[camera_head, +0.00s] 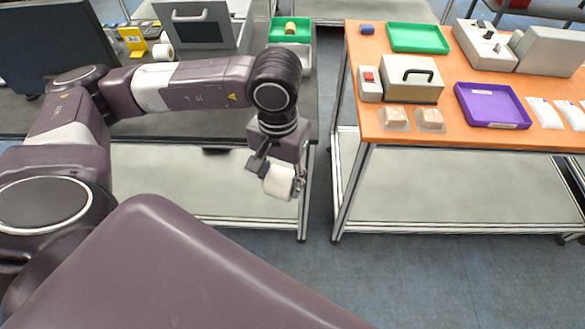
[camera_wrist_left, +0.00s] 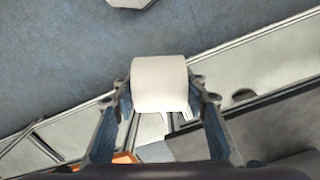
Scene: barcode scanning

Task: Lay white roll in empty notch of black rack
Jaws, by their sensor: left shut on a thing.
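A white roll (camera_head: 279,181) is held in my left gripper (camera_head: 276,177), in front of the dark table's right front corner and over the gap near the orange table. The left wrist view shows the same white roll (camera_wrist_left: 160,84) squeezed between the two fingers of the left gripper (camera_wrist_left: 161,98), clear of any surface. Another white roll (camera_head: 163,49) is on the dark table, in front of a grey device. I cannot make out the black rack or its empty notch in either view. My right gripper is not in view.
The dark table (camera_head: 215,123) holds a monitor (camera_head: 55,40), a yellow stand (camera_head: 134,41), a grey device (camera_head: 196,25) and a green tray (camera_head: 275,34). The orange table (camera_head: 375,129) carries a purple tray (camera_head: 492,105), boxes and packets. A floor gap separates the tables.

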